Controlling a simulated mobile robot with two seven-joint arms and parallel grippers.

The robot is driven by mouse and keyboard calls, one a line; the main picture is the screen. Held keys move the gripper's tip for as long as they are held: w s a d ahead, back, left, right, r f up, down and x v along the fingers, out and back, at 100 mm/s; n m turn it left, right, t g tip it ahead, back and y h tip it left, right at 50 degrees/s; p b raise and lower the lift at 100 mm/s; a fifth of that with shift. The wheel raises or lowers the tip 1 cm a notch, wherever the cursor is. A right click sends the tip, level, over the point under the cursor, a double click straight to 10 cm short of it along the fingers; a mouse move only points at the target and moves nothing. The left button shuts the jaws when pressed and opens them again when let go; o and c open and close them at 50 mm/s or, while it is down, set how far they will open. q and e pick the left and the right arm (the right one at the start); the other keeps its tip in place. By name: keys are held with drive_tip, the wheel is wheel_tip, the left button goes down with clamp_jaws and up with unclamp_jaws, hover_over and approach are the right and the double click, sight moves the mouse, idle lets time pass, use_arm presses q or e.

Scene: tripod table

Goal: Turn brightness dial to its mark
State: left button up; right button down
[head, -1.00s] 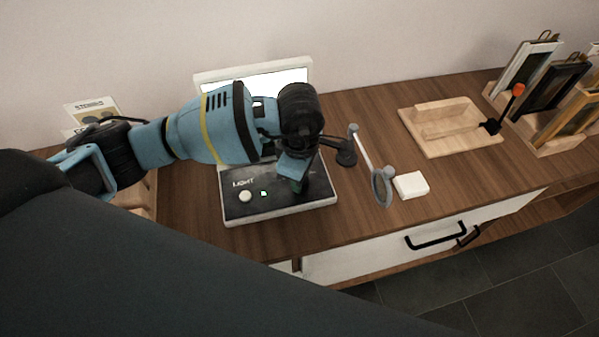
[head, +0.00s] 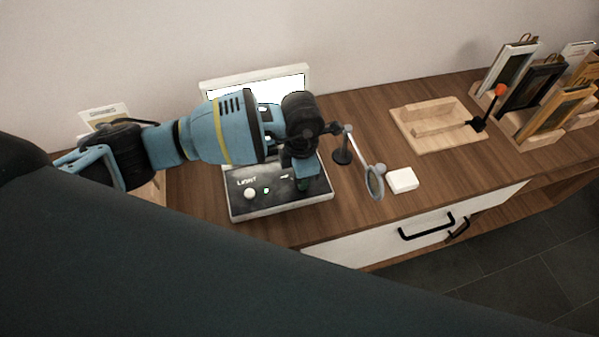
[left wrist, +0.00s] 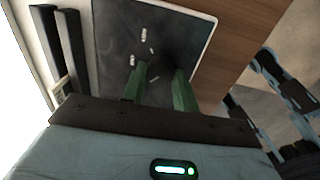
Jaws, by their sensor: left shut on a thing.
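The light box has a dark control panel (head: 240,208) with the word LIGHT, a white round knob (head: 250,193) and a small indicator (head: 266,190) that looks green. My left gripper (head: 303,183) points down at the right part of this panel. In the left wrist view, its green fingers (left wrist: 160,88) straddle a dark round shape, the brightness dial (left wrist: 163,66), and are shut on it. The dial is mostly hidden by the gripper in the head view. White marks show on the panel near it, but I cannot tell the pointer's alignment. My right gripper is out of view.
The box's bright screen (head: 285,88) stands behind my arm. A magnifier on a stand (head: 375,182) and a white block (head: 402,180) are close on the right. A wooden tray (head: 440,143) and several frames in racks stand farther right.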

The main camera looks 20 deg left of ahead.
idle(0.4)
use_arm(q)
drive_tip(key=o, duration=1)
drive_tip(key=shift+r, duration=3.95)
drive_tip(key=shift+s, duration=0.1)
